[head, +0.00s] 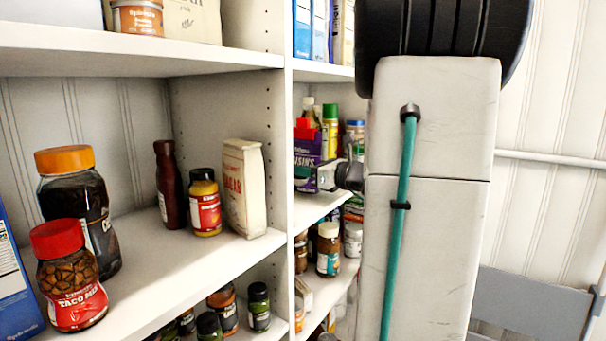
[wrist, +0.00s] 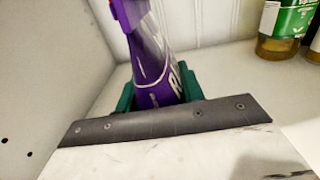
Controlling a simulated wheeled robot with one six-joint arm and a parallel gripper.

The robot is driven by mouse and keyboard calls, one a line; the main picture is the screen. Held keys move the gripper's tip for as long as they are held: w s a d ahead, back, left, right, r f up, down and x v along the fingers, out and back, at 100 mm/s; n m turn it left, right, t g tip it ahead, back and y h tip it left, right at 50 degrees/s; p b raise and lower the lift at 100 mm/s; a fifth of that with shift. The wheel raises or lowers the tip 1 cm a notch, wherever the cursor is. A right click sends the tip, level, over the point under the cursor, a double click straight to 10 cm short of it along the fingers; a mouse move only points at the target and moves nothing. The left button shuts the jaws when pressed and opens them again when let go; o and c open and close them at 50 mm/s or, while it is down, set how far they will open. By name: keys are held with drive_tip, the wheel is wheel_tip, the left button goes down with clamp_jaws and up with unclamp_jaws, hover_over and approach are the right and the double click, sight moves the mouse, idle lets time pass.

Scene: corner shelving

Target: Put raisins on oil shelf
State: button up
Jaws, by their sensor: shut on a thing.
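The purple raisins box (head: 307,153) with a red top is in the middle-height bay of the right-hand shelving, just right of the divider. It also shows in the wrist view (wrist: 155,55), upper middle, tilted in the picture. My gripper (head: 328,176) is shut on its lower part; the green fingers (wrist: 158,95) flank it. Bottles with a green cap (head: 331,118) and a blue cap stand behind it on the oil shelf (head: 316,207). A green-labelled bottle of yellowish liquid (wrist: 290,20) shows at the upper right of the wrist view. Whether the box touches the shelf is hidden.
The white divider (head: 285,130) is close on the left of the box. The left shelf holds a sugar bag (head: 243,188), a sauce jar (head: 205,203) and other jars. Jars (head: 328,250) fill the shelf below.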

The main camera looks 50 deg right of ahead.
drive_tip(key=shift+f, duration=0.65)
drive_tip(key=o, duration=1.2)
drive_tip(key=shift+f, duration=0.1)
drive_tip(key=shift+o, duration=0.2)
drive_tip(key=shift+s, duration=0.2)
drive_tip(key=s+d, duration=0.1)
drive_tip(key=s, duration=1)
drive_tip(key=shift+s, duration=0.3)
